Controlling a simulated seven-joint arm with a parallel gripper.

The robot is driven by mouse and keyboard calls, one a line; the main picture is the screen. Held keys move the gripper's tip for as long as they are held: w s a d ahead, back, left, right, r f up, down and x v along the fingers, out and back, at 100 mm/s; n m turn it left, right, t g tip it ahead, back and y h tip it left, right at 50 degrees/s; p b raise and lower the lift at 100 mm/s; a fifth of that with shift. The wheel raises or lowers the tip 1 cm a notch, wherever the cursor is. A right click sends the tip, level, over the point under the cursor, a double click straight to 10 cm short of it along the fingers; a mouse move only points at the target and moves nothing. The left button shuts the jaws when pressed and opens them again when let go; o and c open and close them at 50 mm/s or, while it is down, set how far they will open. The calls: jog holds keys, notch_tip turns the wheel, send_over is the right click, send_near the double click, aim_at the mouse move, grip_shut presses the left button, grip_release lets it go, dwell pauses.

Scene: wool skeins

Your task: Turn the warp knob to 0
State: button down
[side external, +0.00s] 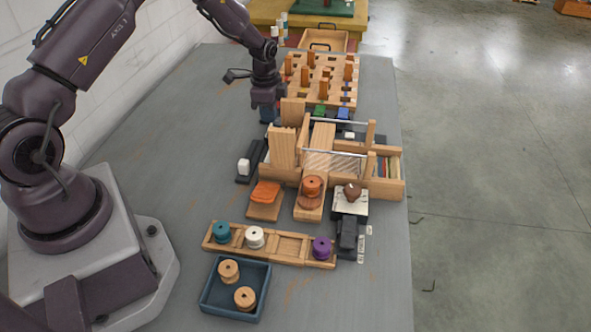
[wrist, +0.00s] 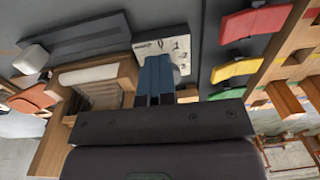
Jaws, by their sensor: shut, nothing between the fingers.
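My gripper (side external: 268,117) is at the far left end of the wooden loom, pointing down. In the wrist view its two blue fingers (wrist: 154,80) are together with nothing between them. They overlap a white marked dial plate (wrist: 165,47). A grey rounded knob (wrist: 181,68) shows partly at their right side; most of it is hidden, so its setting cannot be read. I cannot tell whether the fingers touch it. In the side view another white plate (side external: 343,207) at the loom's near end carries a brown knob (side external: 352,191).
The wooden loom (side external: 386,188) stands beside my gripper, with a pegboard (side external: 320,80) behind. A black slider (side external: 248,170) with a white block lies left of the loom. Red (wrist: 252,23) and yellow (wrist: 238,70) pieces lie right in the wrist view. A spool rack (side external: 290,249) and blue tray (side external: 235,309) are nearer.

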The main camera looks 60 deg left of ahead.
jog(key=shift+s+d+f+g, duration=0.15)
jog(key=shift+s+f, duration=0.1)
jog(key=shift+s, duration=0.15)
jog(key=shift+s+f+g, duration=0.15)
jog(key=shift+s+f, duration=0.1)
jog(key=shift+s, duration=0.15)
notch_tip(320, 180, up, 6)
jog(key=shift+a, duration=0.2)
jog(key=shift+w, duration=0.15)
jog(key=s+d+r+n+t, duration=0.3)
jog(key=s+d+r, duration=0.6)
jog(key=s+r, duration=0.3)
jog(key=s+d+r+n+t, duration=0.2)
jog(key=s+d+r+n, duration=0.4)
jog(key=s+d+r, duration=0.4)
notch_tip(320, 180, up, 3)
jog(key=shift+s+d+f+t, duration=0.15)
jog(key=shift+s+t, duration=0.25)
jog(key=shift+s, duration=0.7)
